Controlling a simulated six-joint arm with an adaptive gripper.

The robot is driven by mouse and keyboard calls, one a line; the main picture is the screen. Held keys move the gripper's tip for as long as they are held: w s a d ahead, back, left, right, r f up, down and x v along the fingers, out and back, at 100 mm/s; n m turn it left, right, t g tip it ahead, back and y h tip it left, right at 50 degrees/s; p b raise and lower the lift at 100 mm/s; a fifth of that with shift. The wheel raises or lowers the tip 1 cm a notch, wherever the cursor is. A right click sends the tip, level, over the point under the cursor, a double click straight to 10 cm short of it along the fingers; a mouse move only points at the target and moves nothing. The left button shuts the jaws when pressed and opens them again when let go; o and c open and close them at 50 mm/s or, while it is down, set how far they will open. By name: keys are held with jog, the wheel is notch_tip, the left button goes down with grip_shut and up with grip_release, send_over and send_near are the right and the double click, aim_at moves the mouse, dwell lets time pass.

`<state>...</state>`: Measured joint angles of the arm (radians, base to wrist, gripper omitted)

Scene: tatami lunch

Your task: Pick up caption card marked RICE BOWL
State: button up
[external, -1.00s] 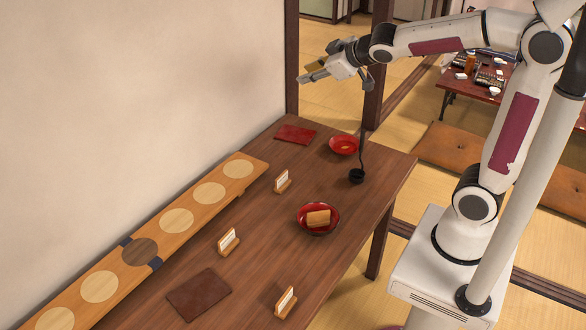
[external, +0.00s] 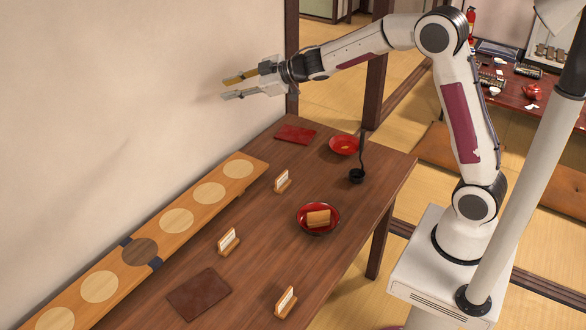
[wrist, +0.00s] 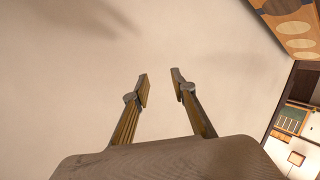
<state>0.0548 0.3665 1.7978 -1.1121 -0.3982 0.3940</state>
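Three small white caption cards stand in wooden holders on the dark table (external: 262,215): a far card (external: 282,180), a middle card (external: 229,240) and a near card (external: 286,301). Their writing is too small to read, so I cannot tell which is marked RICE BOWL. My gripper (external: 222,88) is open and empty, high above the table's far end, close to the wall. In the wrist view the two fingers (wrist: 161,82) are apart with only pale wall between them.
A red bowl with a tan block (external: 318,218), a red dish (external: 344,145) and a thin black stand (external: 357,175) are on the table. A red cloth (external: 295,134) and dark mat (external: 199,294) lie flat. A wooden board with round discs (external: 175,221) runs along the wall.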

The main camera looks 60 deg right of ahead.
jog(key=w+a+f+n+g+y, duration=0.2)
jog(key=w+a+f+n+y, duration=0.15)
jog(key=a+f, duration=0.35)
jog(key=n+g+y, duration=0.5)
jog(key=g+y, duration=0.1)
jog(key=g, duration=0.6)
send_near(227, 235)
jog(key=shift+h+x, duration=0.25)
jog(key=shift+x, duration=0.8)
jog(key=shift+s+r, duration=0.2)
jog(key=shift+a, duration=0.15)
jog(key=shift+x, duration=1.25)
jog(key=shift+w, duration=0.1)
jog(key=shift+f, duration=0.1)
